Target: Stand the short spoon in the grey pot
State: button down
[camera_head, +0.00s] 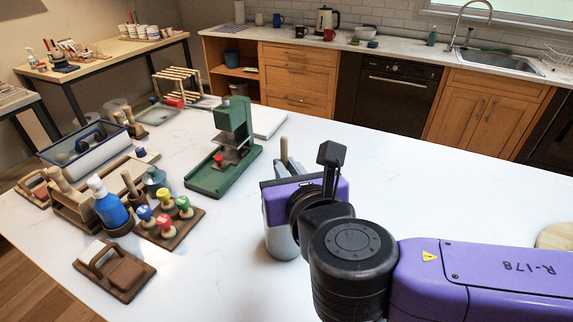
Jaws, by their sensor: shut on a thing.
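The grey pot (281,243) stands on the white table, right of the green press. My purple gripper body covers its upper part and mouth. My gripper (287,167) is just beyond that body, its grey fingers partly hidden. A pale wooden stick, seemingly the short spoon (283,148), sticks up roughly upright at the fingers, and my gripper is shut on it. The spoon's lower part is hidden, so I cannot tell whether it is inside the pot or beyond it.
A green press (228,155) stands left of the pot. Coloured stamps on a wooden board (172,237), a blue bottle (110,207) and a wooden tool (115,273) are further left. The table's front middle and far right are mostly clear.

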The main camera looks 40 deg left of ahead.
jog(key=shift+f, duration=0.2)
jog(key=c, duration=1.4)
grip_release()
jog(key=b+v, duration=0.1)
jog(key=v, duration=0.6)
jog(key=shift+s+d+r, duration=0.15)
jog(key=shift+s+d, duration=0.1)
jog(key=shift+d, duration=0.05)
